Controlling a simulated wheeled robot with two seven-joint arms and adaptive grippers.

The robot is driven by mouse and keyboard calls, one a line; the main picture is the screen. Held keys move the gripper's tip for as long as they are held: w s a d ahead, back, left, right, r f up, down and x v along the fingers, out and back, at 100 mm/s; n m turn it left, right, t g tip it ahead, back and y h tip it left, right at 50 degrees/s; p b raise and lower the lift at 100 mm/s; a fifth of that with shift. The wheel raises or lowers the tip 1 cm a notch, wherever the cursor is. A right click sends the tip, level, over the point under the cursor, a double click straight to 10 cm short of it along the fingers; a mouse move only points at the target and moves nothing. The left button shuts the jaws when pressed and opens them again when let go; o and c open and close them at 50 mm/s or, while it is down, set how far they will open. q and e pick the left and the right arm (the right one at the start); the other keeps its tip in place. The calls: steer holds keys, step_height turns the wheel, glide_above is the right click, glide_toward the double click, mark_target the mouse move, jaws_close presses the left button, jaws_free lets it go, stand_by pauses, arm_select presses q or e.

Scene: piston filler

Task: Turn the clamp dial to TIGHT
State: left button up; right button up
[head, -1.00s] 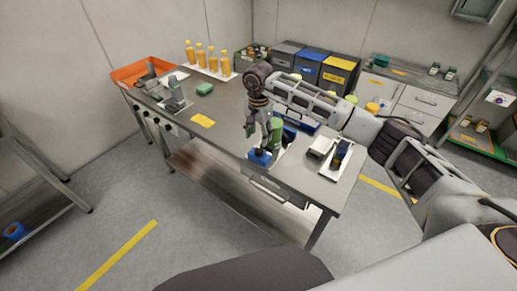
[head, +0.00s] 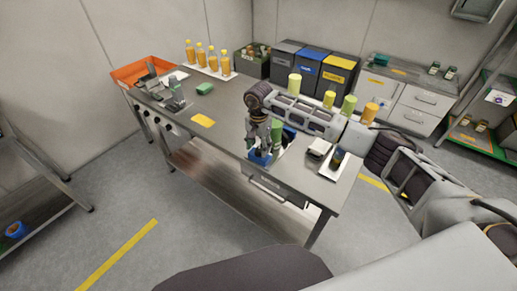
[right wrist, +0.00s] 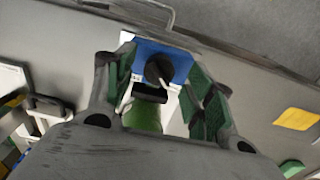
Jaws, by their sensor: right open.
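The clamp dial (right wrist: 158,70) is a round black knob with a light pointer mark on a blue block (right wrist: 178,57), in the right wrist view. The blue block also shows in the head view (head: 259,158) near the table's front edge. A green cylinder (right wrist: 142,117) lies just below the dial in the wrist view. My right gripper (right wrist: 161,77) is open, with green-padded fingers on either side of the dial; contact cannot be told. In the head view my right gripper (head: 262,146) points down over the block. The dial's lettering is not readable. My left gripper is out of view.
The steel table (head: 232,133) has a yellow card (head: 202,121), a green block (head: 205,89) and a grey device (head: 176,100) to the left. Orange bottles (head: 213,62) stand at the back. A white tray (head: 334,165) lies to the right. The front middle is clear.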

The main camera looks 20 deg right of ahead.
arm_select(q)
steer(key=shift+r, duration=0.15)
arm_select(e)
steer(key=shift+f, duration=0.95)
steer(key=c, duration=1)
